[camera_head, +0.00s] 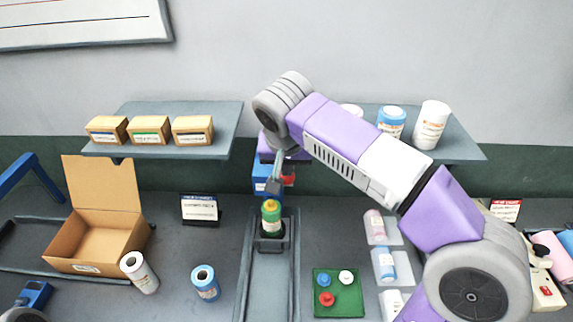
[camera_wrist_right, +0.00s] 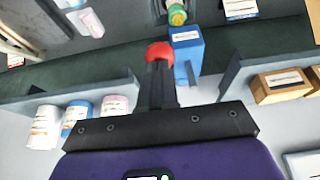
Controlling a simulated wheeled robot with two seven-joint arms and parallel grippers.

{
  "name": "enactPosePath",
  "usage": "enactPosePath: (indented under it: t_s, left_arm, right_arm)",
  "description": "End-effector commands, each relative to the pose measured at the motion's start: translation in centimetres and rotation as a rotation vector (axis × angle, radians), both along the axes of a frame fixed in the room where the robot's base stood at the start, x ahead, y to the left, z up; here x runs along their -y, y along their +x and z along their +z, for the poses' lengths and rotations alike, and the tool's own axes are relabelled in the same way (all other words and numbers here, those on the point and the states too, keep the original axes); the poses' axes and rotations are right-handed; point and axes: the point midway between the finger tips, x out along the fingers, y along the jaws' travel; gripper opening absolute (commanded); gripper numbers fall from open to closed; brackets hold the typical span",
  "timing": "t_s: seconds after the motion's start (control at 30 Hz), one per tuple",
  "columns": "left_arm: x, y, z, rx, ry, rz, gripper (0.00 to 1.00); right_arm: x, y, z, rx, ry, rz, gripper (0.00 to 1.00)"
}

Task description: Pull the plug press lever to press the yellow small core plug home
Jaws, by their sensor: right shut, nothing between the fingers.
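The green core (camera_head: 271,230) stands upright in a holder on the centre track, with the yellow plug (camera_head: 271,206) at its top. The core's green and yellow end also shows in the right wrist view (camera_wrist_right: 177,14). The plug press has a blue body (camera_head: 261,178) behind the core and a grey part just above the plug. Its lever's red knob (camera_wrist_right: 159,54) is at the tips of my right gripper (camera_wrist_right: 160,68), beside the blue body. The right fingers are shut with nothing between them; I cannot tell whether they touch the knob. My left gripper is not in view.
A green tray (camera_head: 322,306) with red, blue and white plugs lies right of the track. An open carton (camera_head: 95,240) and two rolls stand left. Shelves hold boxes (camera_head: 193,129) at left and bottles (camera_head: 431,125) at right, either side of the press.

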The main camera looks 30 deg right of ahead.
Motion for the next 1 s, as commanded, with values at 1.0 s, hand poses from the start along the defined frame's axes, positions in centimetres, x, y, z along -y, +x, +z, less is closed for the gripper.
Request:
enactPosePath:
  t_s: [1.0]
  left_arm:
    - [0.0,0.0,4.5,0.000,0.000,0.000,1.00]
  right_arm:
    - [-0.1,0.0,4.9,-0.001,0.001,0.000,0.00]
